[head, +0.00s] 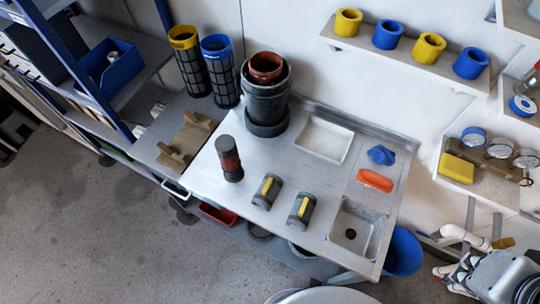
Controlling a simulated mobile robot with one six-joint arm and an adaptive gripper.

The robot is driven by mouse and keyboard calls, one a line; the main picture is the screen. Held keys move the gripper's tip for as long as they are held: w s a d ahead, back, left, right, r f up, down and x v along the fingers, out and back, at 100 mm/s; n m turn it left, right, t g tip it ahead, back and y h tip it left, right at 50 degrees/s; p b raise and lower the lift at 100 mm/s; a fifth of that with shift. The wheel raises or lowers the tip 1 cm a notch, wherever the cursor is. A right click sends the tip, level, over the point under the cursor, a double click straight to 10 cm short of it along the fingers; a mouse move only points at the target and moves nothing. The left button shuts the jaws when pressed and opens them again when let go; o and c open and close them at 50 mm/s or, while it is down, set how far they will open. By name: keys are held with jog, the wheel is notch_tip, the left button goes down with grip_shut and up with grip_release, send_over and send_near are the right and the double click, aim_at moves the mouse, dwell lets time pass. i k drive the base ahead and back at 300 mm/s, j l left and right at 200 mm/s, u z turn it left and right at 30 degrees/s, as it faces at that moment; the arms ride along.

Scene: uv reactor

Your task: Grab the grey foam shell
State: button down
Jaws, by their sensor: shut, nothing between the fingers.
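Two grey half-round shells with yellow grips lie side by side on the front part of the steel worktop: a left grey shell (275,188) and a right grey shell (310,206). Both look free, with nothing resting on them. I cannot tell from the picture which is the grey foam shell, or whether either is foam. Parts that look like my arm show at the lower right edge, away from the shells. I cannot make out gripper fingertips there.
A dark cylinder with a red band (230,158) stands left of the shells.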

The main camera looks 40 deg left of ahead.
aim_at(268, 191)
jog(key=k+j+u, duration=0.1)
jog(key=u, duration=0.25)
jog(key=k+j+u, duration=0.1)
jog(key=u, duration=0.25)
jog(key=j+u, duration=0.1)
jog(key=u, duration=0.8)
jog(key=l+u, duration=0.15)
jog(key=i+l, duration=0.05)
